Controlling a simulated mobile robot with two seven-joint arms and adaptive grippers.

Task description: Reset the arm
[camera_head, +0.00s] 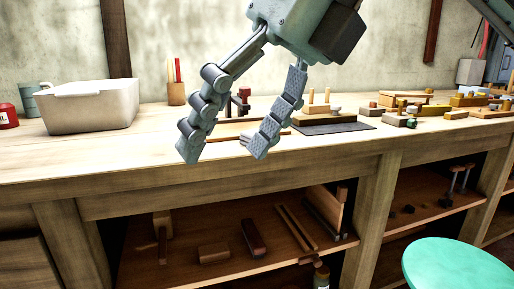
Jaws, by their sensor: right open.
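My right gripper (224,152) hangs in from the top of the head view, in front of the wooden workbench (315,155). Its two jointed grey fingers point down and are spread apart, with nothing held between them. The fingertips overlap the bench's front part in the picture; I cannot tell how far above or before it they are. My left gripper is not in the view.
A pale bin (92,108) stands at the bench's left, beside a pencil cup (176,94). A dark mat (333,128) and several wooden pieces lie to the right. A shelf (185,262) below holds blocks. A turquoise round top (458,268) is at lower right.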

